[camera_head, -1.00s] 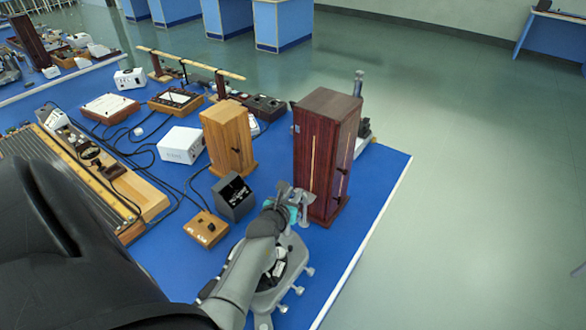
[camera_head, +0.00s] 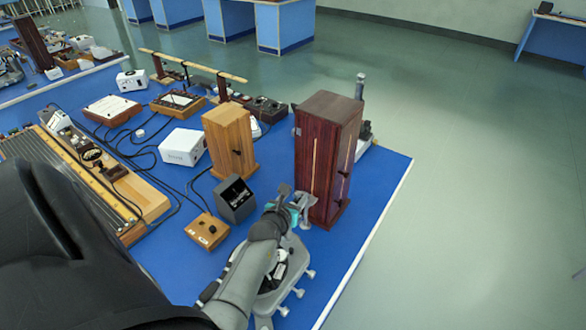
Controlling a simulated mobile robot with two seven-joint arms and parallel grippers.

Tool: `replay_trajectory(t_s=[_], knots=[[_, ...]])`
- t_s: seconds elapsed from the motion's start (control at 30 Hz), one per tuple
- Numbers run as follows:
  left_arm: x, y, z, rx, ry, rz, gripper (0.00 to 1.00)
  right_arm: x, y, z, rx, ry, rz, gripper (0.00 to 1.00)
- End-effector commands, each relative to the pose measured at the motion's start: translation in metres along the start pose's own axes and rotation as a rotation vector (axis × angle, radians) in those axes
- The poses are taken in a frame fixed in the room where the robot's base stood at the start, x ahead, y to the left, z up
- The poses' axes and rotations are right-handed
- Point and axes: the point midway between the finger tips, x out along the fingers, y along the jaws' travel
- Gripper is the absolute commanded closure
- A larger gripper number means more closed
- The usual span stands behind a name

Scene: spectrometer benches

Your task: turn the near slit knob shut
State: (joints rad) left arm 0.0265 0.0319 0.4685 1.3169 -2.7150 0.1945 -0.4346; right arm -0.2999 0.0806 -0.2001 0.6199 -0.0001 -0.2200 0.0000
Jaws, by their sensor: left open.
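A grey metal instrument with several small silver knobs along its right side (camera_head: 296,268) stands near the front right edge of the blue bench. It looks like the spectrometer, and my grey forearm hides much of its left side. My left gripper (camera_head: 294,203), with teal at its fingers, is open at the far end of the instrument, just in front of the dark red wooden cabinet. I cannot make out the near slit knob or tell whether the fingers touch anything. My right gripper is not in view.
The tall dark red cabinet (camera_head: 318,160) stands close behind my left gripper. A dark grey box (camera_head: 236,200), a small wooden switch block (camera_head: 207,231) and a lighter wooden cabinet (camera_head: 229,142) stand to the left. Open floor (camera_head: 480,220) lies right of the bench.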

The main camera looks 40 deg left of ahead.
Motion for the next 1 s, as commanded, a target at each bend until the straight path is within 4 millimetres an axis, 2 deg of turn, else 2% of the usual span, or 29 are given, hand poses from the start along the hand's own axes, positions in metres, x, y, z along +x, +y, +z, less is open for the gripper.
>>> replay_trajectory(t_s=[0.27, 0.5, 0.6, 1.0], knots=[[-0.019, 0.0, 0.002, 0.001, 0.003, -0.001, 0.48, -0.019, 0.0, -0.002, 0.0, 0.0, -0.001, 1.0], [-0.055, 0.0, 0.004, 0.0, 0.002, 0.0, 0.48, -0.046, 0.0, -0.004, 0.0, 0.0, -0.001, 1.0], [-0.067, -0.001, -0.001, -0.002, 0.0, -0.001, 0.48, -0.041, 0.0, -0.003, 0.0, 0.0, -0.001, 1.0], [-0.126, 0.0, -0.001, -0.001, 0.002, 0.001, 0.48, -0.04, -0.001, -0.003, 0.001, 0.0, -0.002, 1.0]])
